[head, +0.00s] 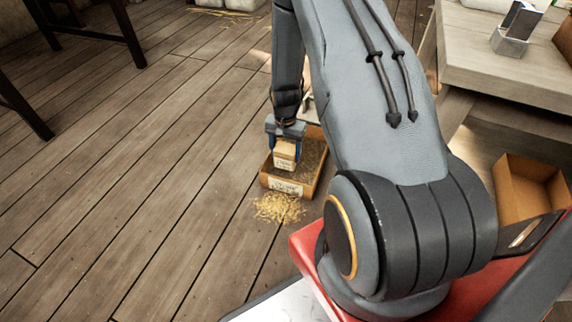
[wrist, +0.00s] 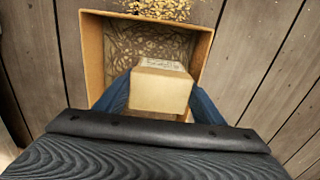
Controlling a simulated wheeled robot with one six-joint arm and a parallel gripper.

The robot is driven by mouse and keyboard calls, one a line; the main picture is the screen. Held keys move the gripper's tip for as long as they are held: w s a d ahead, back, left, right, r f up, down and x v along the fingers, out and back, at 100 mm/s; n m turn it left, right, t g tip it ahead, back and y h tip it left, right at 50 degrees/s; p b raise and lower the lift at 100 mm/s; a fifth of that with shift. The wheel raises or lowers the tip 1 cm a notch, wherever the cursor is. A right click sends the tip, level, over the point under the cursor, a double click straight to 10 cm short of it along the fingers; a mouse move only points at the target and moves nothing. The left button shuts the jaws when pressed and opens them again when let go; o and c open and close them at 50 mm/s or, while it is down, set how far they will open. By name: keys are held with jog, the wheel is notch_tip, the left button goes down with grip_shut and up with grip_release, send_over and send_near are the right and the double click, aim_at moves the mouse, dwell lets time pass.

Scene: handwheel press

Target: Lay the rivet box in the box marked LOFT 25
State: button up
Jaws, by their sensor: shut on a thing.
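My gripper (head: 285,142) is shut on the rivet box (head: 285,153), a small tan carton with a pale label. In the wrist view the rivet box (wrist: 160,90) sits between the two blue fingers. It is over the open box (head: 304,187) on the wooden floor, which has a pale label on its front whose lettering is too small to read. In the wrist view this open box (wrist: 92,50) shows a patterned grey-brown bottom around the rivet box. I cannot tell whether the rivet box touches that bottom.
A pile of straw-like shavings (head: 279,208) lies on the floor in front of the open box. Another open box (head: 530,188) stands at the right, near a pale wooden table (head: 500,60). The plank floor (head: 120,180) to the left is clear.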

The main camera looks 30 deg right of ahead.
aim_at(285, 161)
jog(key=shift+f+b, duration=1.25)
jog(key=shift+f, duration=1.25)
jog(key=shift+f, duration=0.1)
jog(key=o, duration=1.2)
jog(key=shift+o, duration=0.2)
